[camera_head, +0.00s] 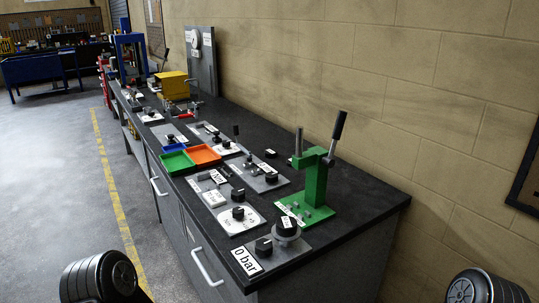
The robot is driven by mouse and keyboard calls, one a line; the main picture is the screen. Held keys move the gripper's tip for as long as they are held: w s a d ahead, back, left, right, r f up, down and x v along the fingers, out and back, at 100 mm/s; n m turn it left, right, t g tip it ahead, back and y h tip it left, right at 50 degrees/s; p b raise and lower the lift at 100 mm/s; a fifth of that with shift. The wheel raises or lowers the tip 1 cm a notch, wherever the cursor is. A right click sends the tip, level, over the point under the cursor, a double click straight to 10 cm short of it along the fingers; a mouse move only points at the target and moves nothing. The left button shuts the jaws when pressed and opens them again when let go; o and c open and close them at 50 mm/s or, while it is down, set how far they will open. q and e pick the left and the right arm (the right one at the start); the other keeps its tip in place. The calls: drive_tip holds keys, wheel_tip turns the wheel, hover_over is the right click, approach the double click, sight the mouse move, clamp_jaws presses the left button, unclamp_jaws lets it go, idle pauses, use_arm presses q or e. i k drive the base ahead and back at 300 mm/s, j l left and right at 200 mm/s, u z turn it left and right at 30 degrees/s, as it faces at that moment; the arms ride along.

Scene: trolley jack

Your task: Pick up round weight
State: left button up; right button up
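I cannot tell for sure which item is the round weight. A round black piece with a white label (287,224) sits on a round silver base near the front corner of the dark bench (350,193). Other round black knobs (238,212) stand on plates and dials along the bench, and one (263,246) is beside the "0 bar" label. Neither gripper shows. Only dark rounded parts of my arms show at the bottom left and bottom right corners.
A green press (316,180) with an upright lever stands behind the round pieces. A yellow box (173,85) is at the back. The floor (60,190) left of the bench is clear.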

sight(268, 153)
drive_tip(key=i+j, duration=0.25)
drive_tip(key=j, duration=0.15)
drive_tip(key=i+j, duration=0.25)
drive_tip(key=j, duration=0.15)
drive_tip(key=i+j, duration=0.25)
drive_tip(key=j, duration=0.2)
drive_tip(key=i+j, duration=0.25)
drive_tip(key=j, duration=0.15)
drive_tip(key=i+j, duration=0.25)
drive_tip(key=j, duration=0.15)
drive_tip(key=i+j, duration=0.25)
drive_tip(key=j, duration=0.15)
drive_tip(key=i+j, duration=0.2)
drive_tip(key=j, duration=0.25)
drive_tip(key=i+j, duration=0.25)
drive_tip(key=j, duration=0.15)
drive_tip(key=z, duration=2.35)
